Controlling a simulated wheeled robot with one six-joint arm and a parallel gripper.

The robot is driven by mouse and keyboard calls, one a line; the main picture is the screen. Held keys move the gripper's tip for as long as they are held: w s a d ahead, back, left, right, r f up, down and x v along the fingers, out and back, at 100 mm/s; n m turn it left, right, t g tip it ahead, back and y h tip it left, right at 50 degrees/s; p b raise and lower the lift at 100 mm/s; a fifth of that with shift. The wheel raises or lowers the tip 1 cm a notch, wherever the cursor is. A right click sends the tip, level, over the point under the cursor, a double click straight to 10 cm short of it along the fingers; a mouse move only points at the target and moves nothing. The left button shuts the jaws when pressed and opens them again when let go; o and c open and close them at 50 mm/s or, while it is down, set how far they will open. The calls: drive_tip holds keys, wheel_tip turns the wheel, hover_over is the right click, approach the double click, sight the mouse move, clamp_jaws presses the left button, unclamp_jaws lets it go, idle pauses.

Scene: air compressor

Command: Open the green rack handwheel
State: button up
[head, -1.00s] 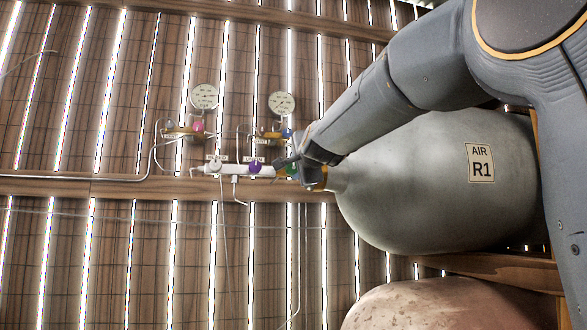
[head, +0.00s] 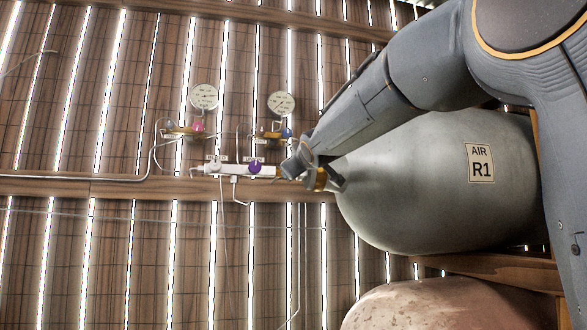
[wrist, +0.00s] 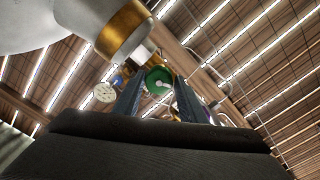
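The green handwheel (wrist: 158,80) shows in the wrist view, on a brass valve at the neck of a grey tank. My gripper (wrist: 159,76) has its two dark fingers apart, one on either side of the wheel in that view. I cannot tell whether either finger touches the wheel. In the head view my gripper (head: 318,174) is at the tank's neck and hides the green wheel. The grey tank (head: 420,190) is labelled AIR R1.
Left of my gripper are a purple knob (head: 255,167) on a white manifold (head: 228,169), a pink knob (head: 198,126) and a blue knob (head: 286,133). Gauges (head: 204,96) stand above. A pale mottled tank (head: 455,306) lies below. The lower left wall is mostly clear.

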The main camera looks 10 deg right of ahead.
drive_tip(key=shift+o, duration=1.1)
drive_tip(key=shift+f, duration=0.1)
drive_tip(key=s, duration=0.6)
drive_tip(key=s+p, duration=0.7)
drive_tip(key=shift+s+r, duration=0.2)
drive_tip(key=shift+s, duration=0.15)
